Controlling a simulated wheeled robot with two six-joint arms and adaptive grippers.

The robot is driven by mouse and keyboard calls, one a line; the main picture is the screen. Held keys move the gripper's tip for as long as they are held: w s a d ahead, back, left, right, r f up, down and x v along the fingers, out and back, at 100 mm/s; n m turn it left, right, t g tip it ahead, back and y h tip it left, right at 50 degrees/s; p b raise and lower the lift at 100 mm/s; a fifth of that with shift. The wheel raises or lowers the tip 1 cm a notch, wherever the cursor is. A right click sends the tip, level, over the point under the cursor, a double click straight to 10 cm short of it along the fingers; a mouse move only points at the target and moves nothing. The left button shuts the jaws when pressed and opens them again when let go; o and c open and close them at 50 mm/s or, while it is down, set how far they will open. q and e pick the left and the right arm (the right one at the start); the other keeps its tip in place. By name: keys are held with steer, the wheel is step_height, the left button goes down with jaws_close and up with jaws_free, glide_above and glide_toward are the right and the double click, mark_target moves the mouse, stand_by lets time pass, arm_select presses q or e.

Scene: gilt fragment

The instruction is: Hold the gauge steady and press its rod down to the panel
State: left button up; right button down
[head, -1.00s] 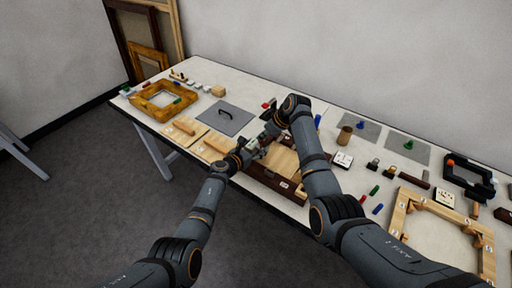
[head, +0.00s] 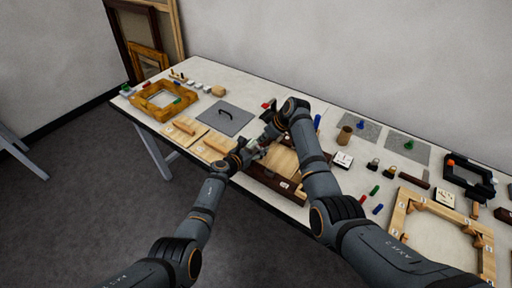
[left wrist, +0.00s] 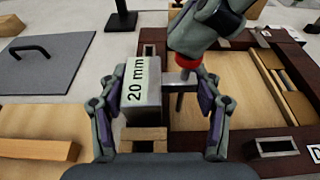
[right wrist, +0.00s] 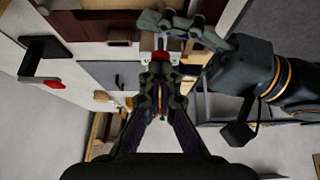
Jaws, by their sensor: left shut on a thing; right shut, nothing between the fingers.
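The gauge (left wrist: 143,92), a grey metal block labelled "20 mm", stands over the dark-framed wooden panel (left wrist: 222,79). My left gripper (left wrist: 160,125) is shut on it, one finger on each side; it also shows in the head view (head: 247,150). A thin grey bar with a red cap (left wrist: 186,62) stands at the block's right side and looks like the rod. My right gripper (right wrist: 160,67) is shut and empty, its tips right at the red cap from above. Whether they touch is unclear, as is any gap between rod and panel.
A grey plate with a black handle (head: 226,115) lies left of the panel. Wooden boards (head: 184,131) and a gilt frame (head: 163,100) lie further left. Small blocks, a brown cup (head: 345,134) and a light wooden frame (head: 400,215) are on the right of the table.

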steer(key=shift+r, duration=3.55)
arm_select(q)
steer(key=o, duration=1.3)
steer(key=v, duration=1.2)
